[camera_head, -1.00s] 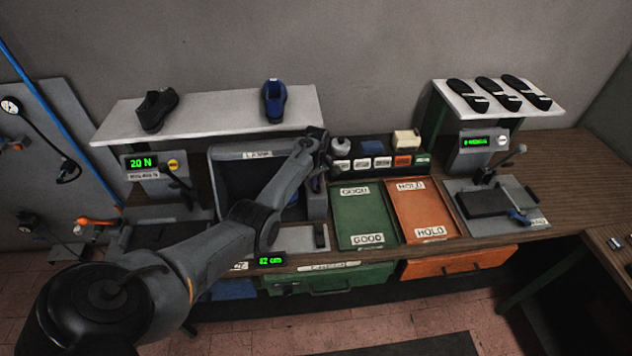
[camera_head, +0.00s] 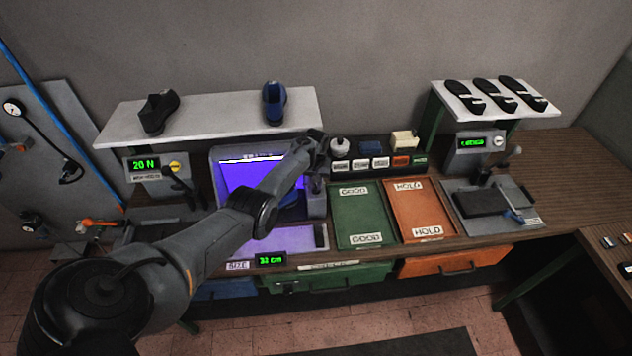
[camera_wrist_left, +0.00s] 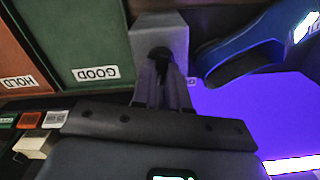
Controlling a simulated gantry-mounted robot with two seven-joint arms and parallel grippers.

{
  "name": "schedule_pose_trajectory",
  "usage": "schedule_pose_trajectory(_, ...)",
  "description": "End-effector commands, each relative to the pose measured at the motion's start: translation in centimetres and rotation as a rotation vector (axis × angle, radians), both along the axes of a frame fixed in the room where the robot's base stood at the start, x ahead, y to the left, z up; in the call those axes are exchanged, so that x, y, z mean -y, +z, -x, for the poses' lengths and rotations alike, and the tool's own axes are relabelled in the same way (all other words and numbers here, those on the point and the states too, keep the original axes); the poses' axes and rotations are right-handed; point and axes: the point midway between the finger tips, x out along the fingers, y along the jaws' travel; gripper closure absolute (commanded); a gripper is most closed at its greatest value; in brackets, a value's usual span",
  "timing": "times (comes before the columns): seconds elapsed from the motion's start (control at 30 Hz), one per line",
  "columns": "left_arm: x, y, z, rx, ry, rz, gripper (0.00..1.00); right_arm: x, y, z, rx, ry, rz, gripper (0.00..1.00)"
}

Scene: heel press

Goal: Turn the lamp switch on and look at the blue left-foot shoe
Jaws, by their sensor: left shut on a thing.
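The lamp box (camera_head: 228,178) glows violet inside, with a bright strip along its top. A blue shoe (camera_wrist_left: 245,45) lies in the violet light in the left wrist view; part of it is cut off by the frame. In the head view, my arm mostly hides it. My left gripper (camera_wrist_left: 160,65) is shut on the dark lamp switch (camera_wrist_left: 160,52), on a grey block (camera_wrist_left: 172,28) beside the lit area. In the head view, my left gripper (camera_head: 315,180) is at the box's right side. My right gripper is not in view.
A shelf (camera_head: 215,118) above holds a black shoe (camera_head: 157,112) and another blue shoe (camera_head: 274,104). A green GOOD tray (camera_head: 361,213) and an orange HOLD tray (camera_head: 414,208) lie empty to the right. A small press (camera_head: 485,200) stands farther right.

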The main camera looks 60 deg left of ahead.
Motion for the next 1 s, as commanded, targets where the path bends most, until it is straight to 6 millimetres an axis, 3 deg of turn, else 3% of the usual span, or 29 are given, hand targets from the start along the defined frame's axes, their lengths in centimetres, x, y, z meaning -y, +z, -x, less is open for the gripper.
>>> schedule_pose_trajectory(0.4, 0.07, 0.09, -0.08, -0.001, -0.218, 0.001, 1.00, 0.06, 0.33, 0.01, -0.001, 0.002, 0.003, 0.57)
schedule_pose_trajectory(1.0, 0.09, 0.09, -0.11, 0.000, -0.258, 0.000, 1.00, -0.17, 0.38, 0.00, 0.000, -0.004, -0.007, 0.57)
